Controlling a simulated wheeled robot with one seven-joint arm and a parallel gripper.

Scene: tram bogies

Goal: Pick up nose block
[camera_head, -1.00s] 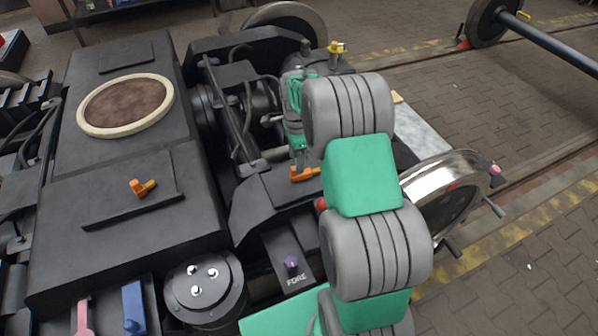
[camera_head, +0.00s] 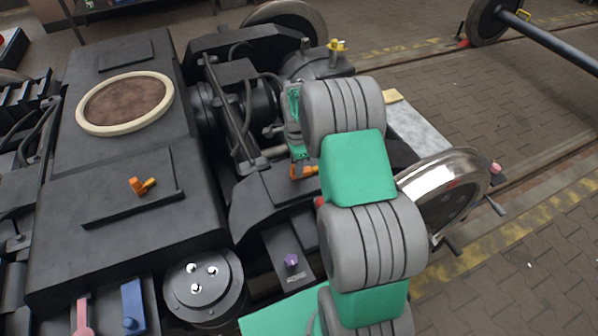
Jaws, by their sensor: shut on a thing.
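My gripper (camera_head: 300,158) points down over the dark bogie frame, right of centre, partly hidden by my grey and green arm. It is shut on a small orange piece (camera_head: 303,171) at its fingertips, which sits at or just above the dark frame surface. I take this orange piece to be the nose block, but no marking confirms it. Whether it touches the frame is too small to tell. A similar orange piece (camera_head: 142,186) lies on the flat plate to the left.
A purple knob (camera_head: 291,261) stands on a labelled plate below. A yellow fitting (camera_head: 336,47) stands behind my arm. Pipes and cables (camera_head: 240,105) lie left of the gripper. A shiny wheel (camera_head: 447,192) is at right. A round cap with bolts (camera_head: 204,285) is at lower left.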

